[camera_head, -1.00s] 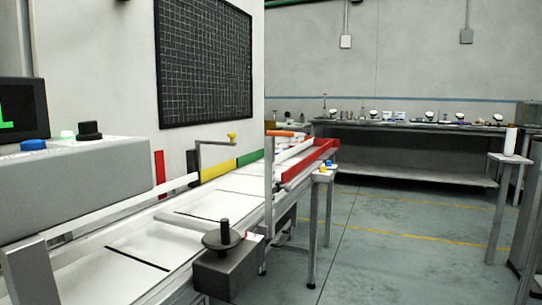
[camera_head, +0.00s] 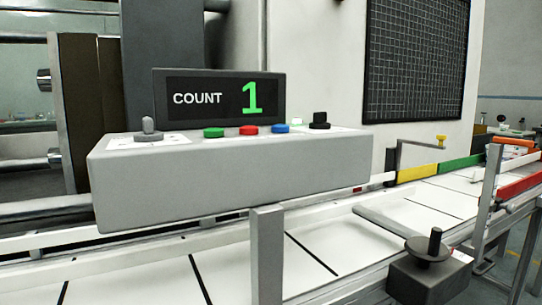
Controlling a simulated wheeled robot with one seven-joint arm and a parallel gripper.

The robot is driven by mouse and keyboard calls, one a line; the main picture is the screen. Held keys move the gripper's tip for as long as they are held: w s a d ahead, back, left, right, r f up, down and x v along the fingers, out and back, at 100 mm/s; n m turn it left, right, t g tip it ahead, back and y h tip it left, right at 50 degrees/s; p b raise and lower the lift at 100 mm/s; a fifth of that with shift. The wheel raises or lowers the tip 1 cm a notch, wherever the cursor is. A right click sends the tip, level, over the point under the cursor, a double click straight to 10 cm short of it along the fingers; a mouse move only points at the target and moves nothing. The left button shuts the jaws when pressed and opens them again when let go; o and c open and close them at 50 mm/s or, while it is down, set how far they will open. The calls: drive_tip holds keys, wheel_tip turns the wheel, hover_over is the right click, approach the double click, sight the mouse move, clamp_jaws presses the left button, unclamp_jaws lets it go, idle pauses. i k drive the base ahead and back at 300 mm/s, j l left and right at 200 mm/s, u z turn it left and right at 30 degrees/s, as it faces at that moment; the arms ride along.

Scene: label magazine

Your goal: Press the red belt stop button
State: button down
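The red button (camera_head: 249,130) sits on top of a grey control box (camera_head: 235,180) in the head view. A green button (camera_head: 214,132) is to its left and a blue button (camera_head: 281,128) to its right. Behind them a dark display (camera_head: 218,97) reads COUNT 1 in white and green. My gripper is not in view.
A belt with white panels (camera_head: 235,272) runs in front of the box, with a grey upright post (camera_head: 267,255) before it. A hand crank (camera_head: 430,246) on a dark block is at the lower right. Yellow and green rails (camera_head: 418,173) and red rails (camera_head: 520,186) lie at right.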

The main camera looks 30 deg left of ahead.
sight(244, 130)
drive_tip(key=u, duration=1.65)
